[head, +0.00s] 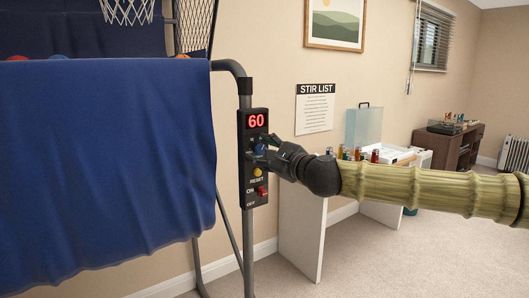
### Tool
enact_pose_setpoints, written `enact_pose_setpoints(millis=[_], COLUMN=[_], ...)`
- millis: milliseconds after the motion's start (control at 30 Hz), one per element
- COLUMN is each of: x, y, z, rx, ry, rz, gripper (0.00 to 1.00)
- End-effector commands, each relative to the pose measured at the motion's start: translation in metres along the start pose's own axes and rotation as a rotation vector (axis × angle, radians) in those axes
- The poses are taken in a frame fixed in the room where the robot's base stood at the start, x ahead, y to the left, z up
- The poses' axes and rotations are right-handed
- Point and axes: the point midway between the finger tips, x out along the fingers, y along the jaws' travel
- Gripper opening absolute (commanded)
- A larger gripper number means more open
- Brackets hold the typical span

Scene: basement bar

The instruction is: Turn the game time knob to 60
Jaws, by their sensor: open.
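The black control panel (246,197) is fixed to the grey upright post of the basketball game, left of the picture's middle. Its red display (256,121) reads 60. Below the display is a blue knob (261,149), partly hidden by my gripper. My gripper (262,149) is open, coming in from the right, with its fingertips at the blue knob, one above and one below it. I cannot tell whether the fingers touch the knob. A yellow reset button (257,172) and a red on/off switch (262,191) sit lower on the panel.
A blue cloth (105,160) hangs over the game frame at left, with hoop nets (128,10) above. A white table (303,238) with bottles and a clear case (364,125) stands behind my arm. A brown desk (449,150) is farther right. Carpet at lower right is clear.

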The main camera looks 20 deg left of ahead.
Motion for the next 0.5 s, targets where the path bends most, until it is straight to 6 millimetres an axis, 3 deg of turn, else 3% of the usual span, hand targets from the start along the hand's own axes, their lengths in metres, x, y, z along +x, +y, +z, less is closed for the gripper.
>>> enact_pose_setpoints(millis=[167, 500], x=[-0.012, -0.065], y=[-0.001, -0.001], z=[0.0, -0.001], rx=[0.0, 0.0], ry=[0.0, 0.0], rz=[-0.001, -0.001], gripper=[0.51, 0.51])
